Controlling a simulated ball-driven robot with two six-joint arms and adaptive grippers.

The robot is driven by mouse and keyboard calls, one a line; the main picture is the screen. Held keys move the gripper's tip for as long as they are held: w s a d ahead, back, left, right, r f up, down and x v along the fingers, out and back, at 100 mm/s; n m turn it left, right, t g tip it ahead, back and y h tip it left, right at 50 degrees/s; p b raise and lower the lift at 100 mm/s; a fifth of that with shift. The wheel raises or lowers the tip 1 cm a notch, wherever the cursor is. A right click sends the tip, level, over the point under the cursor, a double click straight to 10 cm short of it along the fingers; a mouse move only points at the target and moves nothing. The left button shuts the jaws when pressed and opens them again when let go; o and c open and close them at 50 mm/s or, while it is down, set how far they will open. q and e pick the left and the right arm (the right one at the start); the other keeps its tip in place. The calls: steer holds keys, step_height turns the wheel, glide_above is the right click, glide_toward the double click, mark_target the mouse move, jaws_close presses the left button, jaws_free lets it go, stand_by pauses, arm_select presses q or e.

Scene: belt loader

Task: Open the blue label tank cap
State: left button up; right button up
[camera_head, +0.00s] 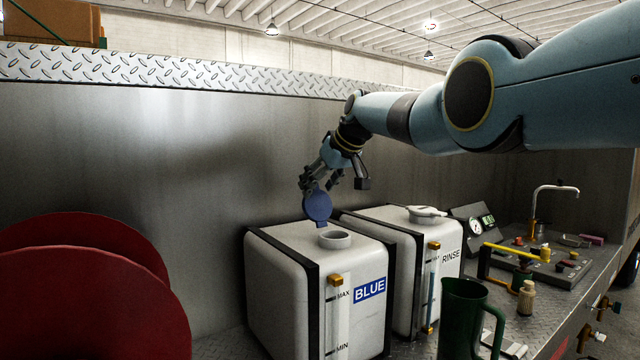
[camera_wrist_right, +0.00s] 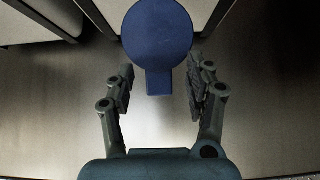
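The white tank with the BLUE label (camera_head: 280,270) stands on the deck, its round filler neck (camera_head: 335,239) uncovered. Its blue cap (camera_head: 317,206) stands up, tilted, at the neck's left edge. In the right wrist view the cap (camera_wrist_right: 157,40) shows as a round disc with a short tab pointing toward my gripper. My right gripper (camera_head: 322,180) is just above and behind the raised cap. Its fingers (camera_wrist_right: 160,85) are spread on both sides of the tab, with a visible gap on each side. My left gripper is not in view.
A RINSE tank (camera_head: 380,222) with a pale cap (camera_head: 427,211) stands close on the right. A green jug (camera_head: 460,318), a small bottle (camera_head: 526,297) and a panel with a tap (camera_head: 545,205) are further right. Red discs (camera_head: 80,290) fill the lower left. A metal wall is behind.

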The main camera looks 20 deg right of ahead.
steer(key=shift+s+r, duration=0.1)
steer(key=shift+r, duration=0.1)
steer(key=shift+s+d+r, duration=0.15)
steer(key=shift+d+r, duration=0.05)
steer(key=shift+r, duration=0.25)
steer(key=v, duration=1)
steer(key=shift+s, duration=0.45)
steer(key=shift+r, duration=0.1)
